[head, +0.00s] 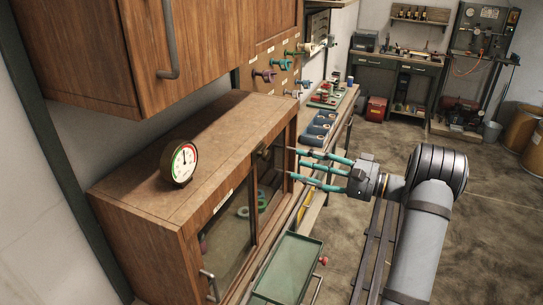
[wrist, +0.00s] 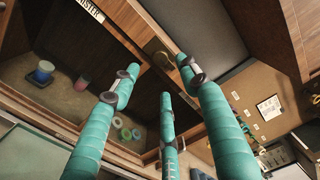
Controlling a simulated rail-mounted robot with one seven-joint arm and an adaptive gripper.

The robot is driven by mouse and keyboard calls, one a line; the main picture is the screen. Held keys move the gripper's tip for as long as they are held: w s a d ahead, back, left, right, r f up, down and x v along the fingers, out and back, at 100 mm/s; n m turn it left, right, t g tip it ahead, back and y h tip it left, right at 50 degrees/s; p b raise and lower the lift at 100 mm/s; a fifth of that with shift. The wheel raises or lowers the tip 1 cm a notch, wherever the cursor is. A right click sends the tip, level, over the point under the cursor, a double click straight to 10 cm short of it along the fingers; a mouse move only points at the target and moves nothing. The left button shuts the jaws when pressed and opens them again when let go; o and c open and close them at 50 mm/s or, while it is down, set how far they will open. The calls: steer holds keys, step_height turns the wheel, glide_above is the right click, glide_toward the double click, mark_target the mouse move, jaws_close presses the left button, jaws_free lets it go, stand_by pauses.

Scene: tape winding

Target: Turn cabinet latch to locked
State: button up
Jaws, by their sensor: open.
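The wooden cabinet (head: 205,190) has glass-fronted doors and stands left of my gripper (head: 293,163). The cabinet latch (head: 265,152) appears as a small dark fitting high on the door frame, close to my fingertips. In the wrist view, a rounded brass-like piece that looks like the latch (wrist: 163,58) lies just beyond the fingertips. My gripper (wrist: 160,78) has three teal fingers, spread open and empty, pointing at the cabinet front. I see no clear contact with the latch. Its exact turn angle is too small to tell.
A round dial gauge (head: 183,163) stands on the cabinet top. A wooden upper cabinet (head: 200,45) hangs above. A green tray (head: 288,268) is below the doors. Tape rolls (wrist: 122,128) sit behind the glass. A bench with blue holders (head: 318,130) extends behind my gripper. Floor to the right is mostly open.

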mark_target(268, 157)
steer(key=p+x, duration=0.5)
steer(key=x, duration=0.4)
steer(key=shift+w+a, duration=0.1)
steer(key=shift+w, duration=0.1)
steer(key=shift+w+a+f+p, duration=0.15)
steer(key=shift+w+a+p, duration=0.05)
steer(key=shift+a+p, duration=0.2)
steer(key=shift+c, duration=1.2)
jaws_close()
